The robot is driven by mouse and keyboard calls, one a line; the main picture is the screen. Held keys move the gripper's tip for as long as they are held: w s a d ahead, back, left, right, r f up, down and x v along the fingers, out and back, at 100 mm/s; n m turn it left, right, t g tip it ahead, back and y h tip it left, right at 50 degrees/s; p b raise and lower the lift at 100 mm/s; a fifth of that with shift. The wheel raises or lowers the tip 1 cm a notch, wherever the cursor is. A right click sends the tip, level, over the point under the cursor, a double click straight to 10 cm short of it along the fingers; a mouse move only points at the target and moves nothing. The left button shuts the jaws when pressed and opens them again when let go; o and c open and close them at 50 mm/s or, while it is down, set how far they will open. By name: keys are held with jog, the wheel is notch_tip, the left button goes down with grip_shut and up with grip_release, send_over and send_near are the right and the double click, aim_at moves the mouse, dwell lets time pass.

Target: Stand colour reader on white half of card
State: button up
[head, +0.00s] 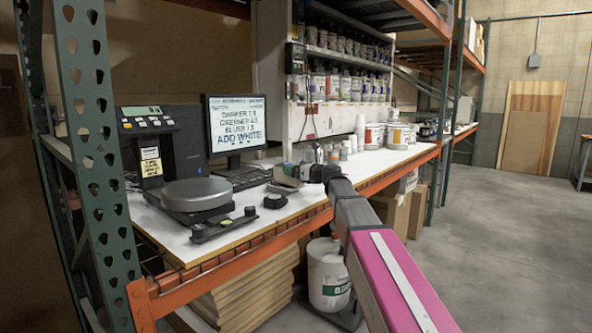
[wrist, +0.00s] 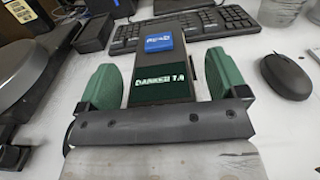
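The colour reader appears to be the dark upright device (wrist: 162,78) in the wrist view, with a blue patch near its top and a lit screen reading "DARKER 7.4". My gripper (wrist: 160,70) has one green finger on each side of it. Narrow gaps show between the fingers and the device, so the gripper looks open around it. In the head view my gripper (head: 288,174) is low over the white bench beside the keyboard, and the reader is not clear there. I cannot make out the card or its white half in either view.
A keyboard (wrist: 180,27) lies beyond the reader and a mouse (wrist: 286,76) to its right. A scale with a round grey pan (head: 196,194) stands at left, near a monitor (head: 235,126). White cups (head: 360,126) and tubs stand further along the bench (head: 345,180).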

jog(key=shift+r, duration=0.1)
jog(key=shift+s+d, duration=0.2)
jog(key=shift+d, duration=0.05)
jog(key=v, duration=1.1)
